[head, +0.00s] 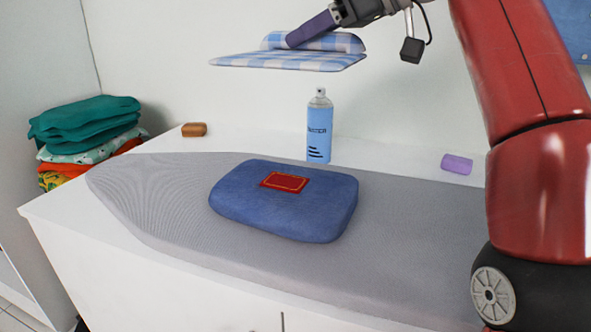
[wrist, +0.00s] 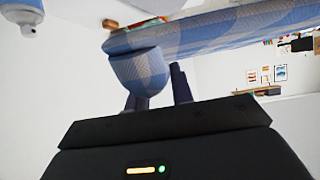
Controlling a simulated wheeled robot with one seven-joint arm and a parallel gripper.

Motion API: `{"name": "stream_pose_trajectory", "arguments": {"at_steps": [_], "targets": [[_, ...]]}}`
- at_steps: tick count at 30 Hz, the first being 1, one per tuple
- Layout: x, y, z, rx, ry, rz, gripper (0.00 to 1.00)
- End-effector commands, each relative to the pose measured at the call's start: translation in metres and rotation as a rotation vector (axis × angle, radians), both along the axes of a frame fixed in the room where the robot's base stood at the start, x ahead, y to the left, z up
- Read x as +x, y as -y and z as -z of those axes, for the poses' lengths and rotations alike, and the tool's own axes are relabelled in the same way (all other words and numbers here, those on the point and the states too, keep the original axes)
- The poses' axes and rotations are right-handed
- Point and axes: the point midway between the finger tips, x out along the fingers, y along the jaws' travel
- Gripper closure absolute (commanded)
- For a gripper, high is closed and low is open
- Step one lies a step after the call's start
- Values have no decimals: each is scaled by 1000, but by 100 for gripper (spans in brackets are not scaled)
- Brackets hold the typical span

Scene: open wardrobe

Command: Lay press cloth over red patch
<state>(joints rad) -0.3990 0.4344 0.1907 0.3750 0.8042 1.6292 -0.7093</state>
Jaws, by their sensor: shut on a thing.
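The press cloth (head: 290,61) is blue and white checked and hangs in the air, with one part folded up between the fingers. My gripper (head: 300,38) is shut on that raised fold, high above the board. In the wrist view the cloth (wrist: 215,32) spreads beyond the fingers (wrist: 160,95). The red patch (head: 284,182) is a small rectangle with a yellowish border on top of a blue folded cushion-like garment (head: 280,215). The patch is uncovered. The cloth is above and behind it, apart from it.
The garment lies on a grey ironing surface (head: 140,190). A blue spray can (head: 319,130) stands just behind it, below the cloth. A brown block (head: 194,129) and a purple block (head: 457,163) lie at the back. Folded clothes (head: 85,140) are stacked at left.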

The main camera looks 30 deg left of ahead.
Motion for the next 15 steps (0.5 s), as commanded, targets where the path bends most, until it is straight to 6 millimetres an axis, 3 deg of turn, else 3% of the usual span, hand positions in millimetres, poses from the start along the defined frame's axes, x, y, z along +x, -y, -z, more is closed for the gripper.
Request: {"name": "stream_pose_trajectory", "arguments": {"at_steps": [7,9,15], "targets": [[-1,3,27,-3,-2,6,100],[-1,2,56,-3,-3,4,100],[-1,2,108,-2,-3,4,100]]}}
